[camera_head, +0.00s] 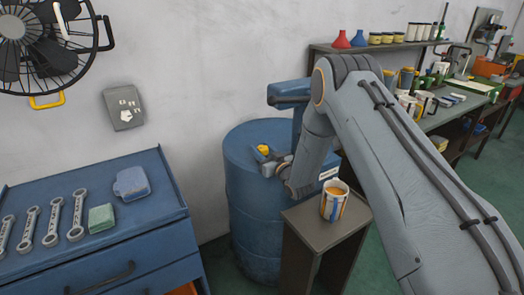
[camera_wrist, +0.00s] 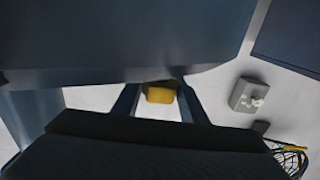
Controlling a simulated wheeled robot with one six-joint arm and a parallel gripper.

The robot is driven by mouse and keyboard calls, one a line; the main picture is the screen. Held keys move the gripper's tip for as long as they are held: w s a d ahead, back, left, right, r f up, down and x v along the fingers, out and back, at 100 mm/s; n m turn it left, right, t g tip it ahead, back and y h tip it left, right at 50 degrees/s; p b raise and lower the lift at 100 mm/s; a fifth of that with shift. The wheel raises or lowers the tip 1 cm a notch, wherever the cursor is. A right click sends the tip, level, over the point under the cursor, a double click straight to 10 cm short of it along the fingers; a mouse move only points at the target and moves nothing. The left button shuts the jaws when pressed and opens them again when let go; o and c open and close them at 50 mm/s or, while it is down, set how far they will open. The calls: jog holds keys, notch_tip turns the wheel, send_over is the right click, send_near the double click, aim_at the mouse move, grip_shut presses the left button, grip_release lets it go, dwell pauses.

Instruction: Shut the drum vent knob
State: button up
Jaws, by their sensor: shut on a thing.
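The blue drum (camera_head: 242,185) stands against the wall in the head view. The yellow vent knob (camera_head: 263,149) sits at the drum's top. My gripper (camera_head: 265,155) is at the knob, with its fingers to either side of it. In the wrist view the yellow knob (camera_wrist: 160,94) shows between the two fingers of my gripper (camera_wrist: 158,100), which is shut on it. The knob's base and its exact turn are hidden.
A grey stand (camera_head: 312,225) with a striped cup (camera_head: 334,201) is close beside the drum, under my arm. A blue cabinet (camera_head: 130,225) with several wrenches and a green block (camera_head: 101,218) is at left. A wall box (camera_head: 123,107) hangs above it.

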jog(key=m+t+h+b, duration=0.1)
jog(key=m+h, duration=0.1)
jog(key=h, duration=0.1)
jog(key=m+t+h+b, duration=0.1)
jog(key=m+h, duration=0.2)
jog(key=h, duration=0.1)
jog(key=shift+t, duration=0.3)
jog(key=m+h+b, duration=0.2)
jog(key=h, duration=0.1)
jog(key=m+h+b, duration=0.2)
jog(key=h, duration=0.2)
jog(key=shift+w+f, duration=0.1)
jog(key=m+g+h+b, duration=0.1)
jog(key=m+h+b, duration=0.1)
jog(key=m+g+h+b, duration=0.1)
jog(key=h+b, duration=0.1)
jog(key=m+g+h+b, duration=0.2)
jog(key=h, duration=0.1)
jog(key=shift+d+m, duration=0.25)
jog(key=shift+m, duration=0.05)
jog(key=m+g+h+b, duration=0.2)
jog(key=b, duration=0.1)
jog(key=shift+h, duration=0.3)
jog(key=shift+d+g, duration=0.1)
jog(key=shift+g, duration=0.4)
jog(key=shift+o, duration=0.2)
jog(key=shift+r+m+h+b, duration=0.25)
jog(key=shift+m+h+b, duration=0.05)
jog(key=o, duration=1)
jog(key=shift+f, duration=0.1)
